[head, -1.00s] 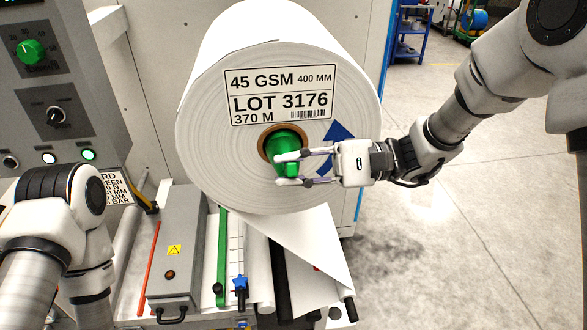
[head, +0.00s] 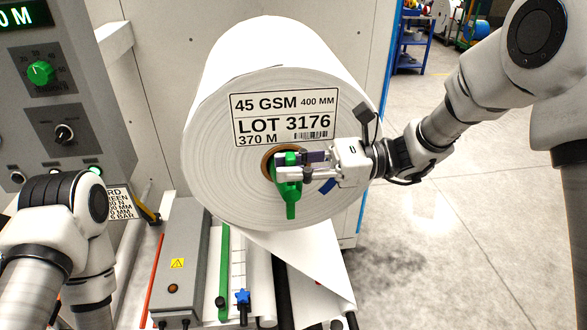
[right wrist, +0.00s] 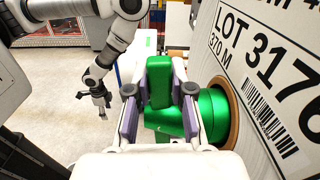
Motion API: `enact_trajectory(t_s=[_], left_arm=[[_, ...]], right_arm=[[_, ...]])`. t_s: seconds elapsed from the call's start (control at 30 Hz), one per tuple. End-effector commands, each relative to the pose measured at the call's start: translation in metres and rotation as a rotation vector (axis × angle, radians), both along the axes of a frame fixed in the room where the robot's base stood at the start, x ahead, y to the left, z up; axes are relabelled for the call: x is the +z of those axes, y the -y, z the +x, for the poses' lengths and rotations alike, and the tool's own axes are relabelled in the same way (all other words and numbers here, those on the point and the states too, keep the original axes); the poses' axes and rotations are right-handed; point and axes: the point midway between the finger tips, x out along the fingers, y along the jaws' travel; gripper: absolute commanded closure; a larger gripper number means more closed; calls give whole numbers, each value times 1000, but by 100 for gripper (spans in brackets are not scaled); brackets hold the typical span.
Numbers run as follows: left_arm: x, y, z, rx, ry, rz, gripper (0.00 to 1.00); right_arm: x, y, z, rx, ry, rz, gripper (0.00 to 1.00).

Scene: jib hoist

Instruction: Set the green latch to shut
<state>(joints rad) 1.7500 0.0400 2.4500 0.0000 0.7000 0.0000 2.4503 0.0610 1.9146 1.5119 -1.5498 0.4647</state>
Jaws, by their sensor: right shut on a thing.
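The green latch (head: 291,198) sits at the core of the large white paper roll (head: 215,150), below the lot label. Its lever points down in the head view. My right gripper (head: 302,166) reaches in from the right and is shut on the latch. In the right wrist view the green latch (right wrist: 160,82) lies between the two finger pads, and its round green hub sits in the brown core. My left gripper (right wrist: 101,106) shows small in the right wrist view, away from the roll; its jaw state is unclear. In the head view it is out of frame.
A control panel (head: 75,95) with knobs and lamps stands at the left. Below the roll are a grey box (head: 180,250) with a warning sign, a green bar (head: 223,270) and a blue knob (head: 242,297). The floor (head: 450,200) at the right is clear.

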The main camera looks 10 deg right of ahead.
Motion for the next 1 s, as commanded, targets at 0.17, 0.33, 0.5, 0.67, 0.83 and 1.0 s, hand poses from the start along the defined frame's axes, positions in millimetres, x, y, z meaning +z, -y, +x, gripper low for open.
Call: enact_trajectory(t_s=[0.17, 0.33, 0.5, 0.67, 0.83, 1.0], left_arm=[[1, 0, 0, 0, 0, 0, 35], [1, 0, 0, 0, 0, 0, 35], [1, 0, 0, 0, 0, 0, 35], [1, 0, 0, 0, 0, 0, 35], [1, 0, 0, 0, 0, 0, 35], [1, 0, 0, 0, 0, 0, 35]], right_arm=[[2, 0, 4, -2, -56, 3, 100], [3, 0, 6, -2, -80, 3, 100], [3, 0, 6, -3, -85, 4, 100], [4, 0, 6, -3, -85, 5, 100], [4, 0, 6, -3, -85, 5, 52], [2, 0, 5, -2, -86, 3, 52]])
